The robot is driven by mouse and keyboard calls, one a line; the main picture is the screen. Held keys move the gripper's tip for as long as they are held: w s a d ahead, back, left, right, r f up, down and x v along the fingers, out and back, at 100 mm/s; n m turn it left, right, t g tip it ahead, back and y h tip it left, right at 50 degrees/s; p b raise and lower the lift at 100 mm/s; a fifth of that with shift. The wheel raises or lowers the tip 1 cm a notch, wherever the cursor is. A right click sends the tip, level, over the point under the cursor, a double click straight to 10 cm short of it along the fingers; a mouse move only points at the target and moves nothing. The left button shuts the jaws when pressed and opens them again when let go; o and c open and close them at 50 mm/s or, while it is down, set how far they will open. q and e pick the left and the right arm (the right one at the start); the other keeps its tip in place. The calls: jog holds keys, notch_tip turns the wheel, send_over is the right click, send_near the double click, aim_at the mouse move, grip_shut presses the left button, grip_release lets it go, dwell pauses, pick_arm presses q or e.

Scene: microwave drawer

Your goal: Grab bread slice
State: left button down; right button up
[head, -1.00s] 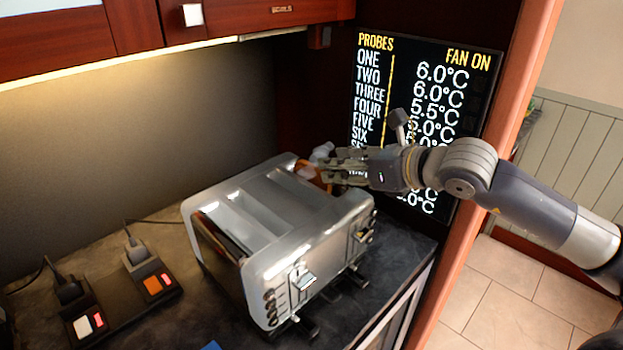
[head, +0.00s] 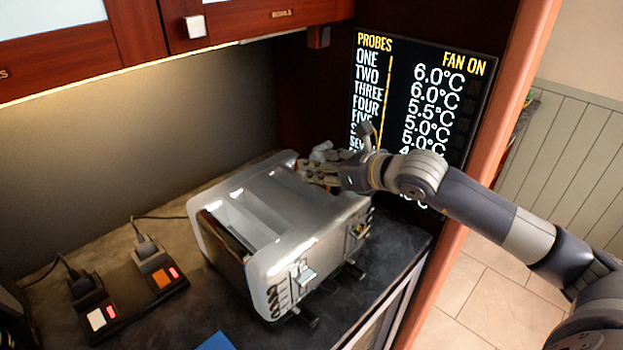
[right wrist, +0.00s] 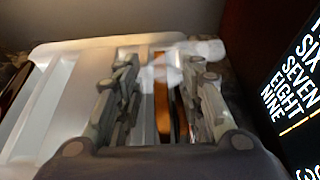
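A silver toaster (head: 275,225) with long slots stands on the dark counter. In the right wrist view an orange-brown upright strip, seemingly the bread slice (right wrist: 162,108), shows edge-on between my right gripper's fingers (right wrist: 162,80). The fingers stand apart on either side of it, and I see gaps beside it. In the head view my right gripper (head: 315,172) is over the far right end of the toaster, and the slice is hidden there. My left gripper is not in view.
A black stand (head: 138,297) with two plugged-in devices is left of the toaster. A probe display (head: 425,100) is close behind my right gripper. A pale object (head: 322,150) sits beside the fingers. A blue item (head: 215,342) lies at the front.

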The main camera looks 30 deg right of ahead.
grip_shut()
jog(key=shift+r, duration=0.1)
